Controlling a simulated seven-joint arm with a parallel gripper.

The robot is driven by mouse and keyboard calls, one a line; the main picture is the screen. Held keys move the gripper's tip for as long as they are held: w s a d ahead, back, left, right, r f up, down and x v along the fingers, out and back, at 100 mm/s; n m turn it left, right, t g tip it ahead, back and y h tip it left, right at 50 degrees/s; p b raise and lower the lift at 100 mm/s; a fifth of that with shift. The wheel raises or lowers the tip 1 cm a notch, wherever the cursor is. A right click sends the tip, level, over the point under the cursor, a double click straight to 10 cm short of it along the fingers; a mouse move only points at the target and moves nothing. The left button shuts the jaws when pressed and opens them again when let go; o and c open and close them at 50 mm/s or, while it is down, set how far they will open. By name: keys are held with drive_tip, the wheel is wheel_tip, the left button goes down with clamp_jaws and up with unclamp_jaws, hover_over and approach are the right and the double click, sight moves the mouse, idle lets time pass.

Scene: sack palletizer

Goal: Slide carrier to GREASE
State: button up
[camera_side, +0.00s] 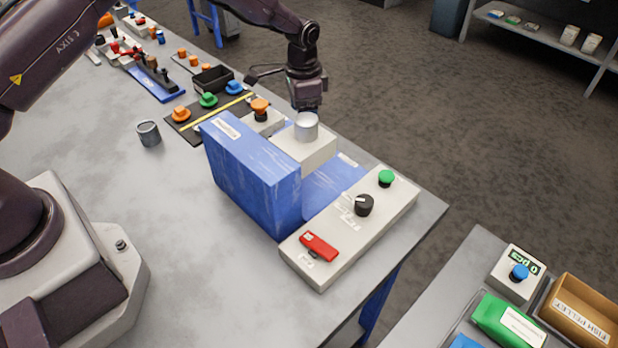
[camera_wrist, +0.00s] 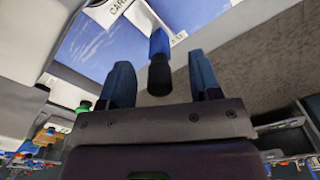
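My gripper (camera_wrist: 160,62) has its two blue-grey fingers spread apart in the wrist view. A blue peg with a black end (camera_wrist: 159,70) shows between them, with a gap on each side. In the side view my gripper (camera_side: 307,108) points down right above a grey metal cylinder (camera_side: 306,128) on a white block (camera_side: 300,155); its fingertips are hard to make out there. A white label starting "CAR" (camera_wrist: 117,7) lies on a pale part near a blue panel (camera_wrist: 105,45) in the wrist view. Which part is the carrier is unclear, and I can read no GREASE mark.
A tall blue housing (camera_side: 250,182) stands beside the white block. In front is a pale control panel (camera_side: 335,242) with a green button (camera_side: 386,178), black knob (camera_side: 364,205) and red switch (camera_side: 319,247). A grey cup (camera_side: 149,133) stands on the open table at left.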

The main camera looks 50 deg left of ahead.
drive_tip(key=shift+r, duration=0.1)
idle(0.6)
drive_tip(key=shift+r, duration=3.9)
drive_tip(key=shift+f+n, duration=0.1)
drive_tip(key=shift+n, duration=0.2)
drive_tip(key=s+r+n+t, duration=0.1)
drive_tip(key=s+r+t, duration=0.1)
drive_tip(key=s+r, duration=0.4)
drive_tip(key=s+r+n+t, duration=0.1)
drive_tip(key=s+r, duration=0.6)
drive_tip(key=s, duration=0.8)
drive_tip(key=s+r+n+t, duration=0.2)
drive_tip(key=s+r, duration=0.5)
drive_tip(key=s, duration=0.4)
drive_tip(key=shift+s+n+t, duration=0.3)
drive_tip(key=shift+s+n, duration=0.05)
drive_tip(key=shift+n, duration=0.35)
